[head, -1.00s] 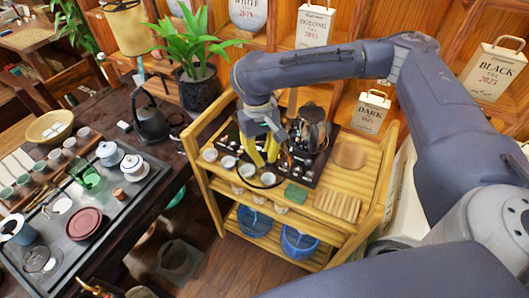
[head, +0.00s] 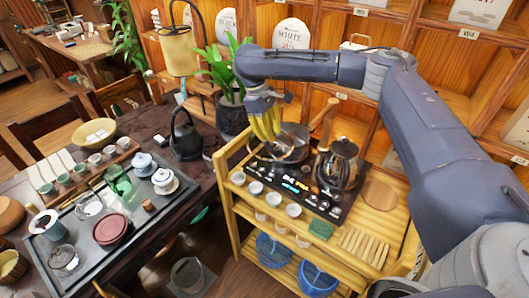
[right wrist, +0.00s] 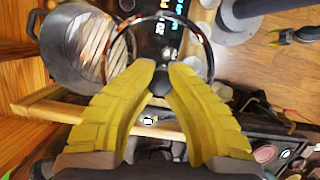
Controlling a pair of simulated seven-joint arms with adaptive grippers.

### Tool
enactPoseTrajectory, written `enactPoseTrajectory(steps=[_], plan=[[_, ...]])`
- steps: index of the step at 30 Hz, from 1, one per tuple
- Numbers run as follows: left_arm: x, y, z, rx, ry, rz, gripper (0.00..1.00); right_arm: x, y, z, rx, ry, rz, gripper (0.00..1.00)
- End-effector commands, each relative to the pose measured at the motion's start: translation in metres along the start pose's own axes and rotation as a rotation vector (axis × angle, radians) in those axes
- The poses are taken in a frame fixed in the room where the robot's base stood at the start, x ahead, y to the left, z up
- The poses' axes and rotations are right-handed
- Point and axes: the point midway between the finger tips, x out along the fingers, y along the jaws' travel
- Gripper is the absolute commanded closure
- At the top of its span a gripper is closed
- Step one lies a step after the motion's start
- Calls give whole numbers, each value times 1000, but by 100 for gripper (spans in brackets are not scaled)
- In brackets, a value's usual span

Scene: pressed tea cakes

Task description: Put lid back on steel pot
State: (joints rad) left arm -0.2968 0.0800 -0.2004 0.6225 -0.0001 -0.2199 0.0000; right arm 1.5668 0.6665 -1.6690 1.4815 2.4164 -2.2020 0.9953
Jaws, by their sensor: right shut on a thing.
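The steel pot (head: 297,143) stands at the back of the wooden cart, left of the glass kettle. In the right wrist view the pot (right wrist: 62,62) is at the upper left, its top uncovered. My right gripper (head: 266,122) is shut on the dark knob of the clear lid and holds it up by the pot. In the right wrist view the lid's steel rim (right wrist: 207,48) surrounds the fingertips (right wrist: 160,75) and overlaps the pot's side in the picture. My left gripper (right wrist: 285,38) shows small at the upper right of that view; its jaw state is unclear.
A glass kettle (head: 340,165) stands right of the pot. Several small white cups (head: 255,188) line the cart's front left. A potted plant (head: 230,115) and black kettle (head: 186,137) stand to the left. A round wooden board (head: 380,195) lies at the right.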

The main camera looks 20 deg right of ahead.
Motion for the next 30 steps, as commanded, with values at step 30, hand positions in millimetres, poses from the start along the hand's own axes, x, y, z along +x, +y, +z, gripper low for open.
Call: enactPoseTrajectory(steps=[30], plan=[[0,1,5,-1,-6,1,60,-21,123,18,-1034,-66,363,100]])
